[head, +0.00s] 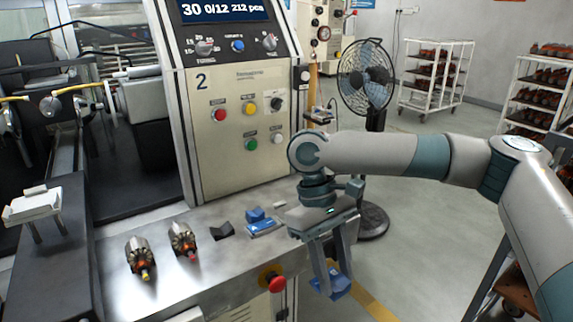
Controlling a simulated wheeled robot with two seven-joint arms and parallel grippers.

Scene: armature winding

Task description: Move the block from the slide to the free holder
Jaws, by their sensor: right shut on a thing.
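My right gripper (333,282) is shut on a blue block (337,288), with its fingers pointing down. It holds the block in front of the metal table's right end, seemingly clear of the tabletop. A blue holder-like piece (264,229) with a raised blue part sits on the table, left of the gripper. A black angled holder (222,231) stands left of it and looks empty. I cannot tell which piece is the slide. My left gripper is not in view.
The control panel (235,110) rises behind the metal table (205,272). A red emergency knob (276,284) sticks out at the table's front edge. A black fan (366,80) stands behind my right arm. White racks (437,80) stand at the back right. The floor on the right is mostly open.

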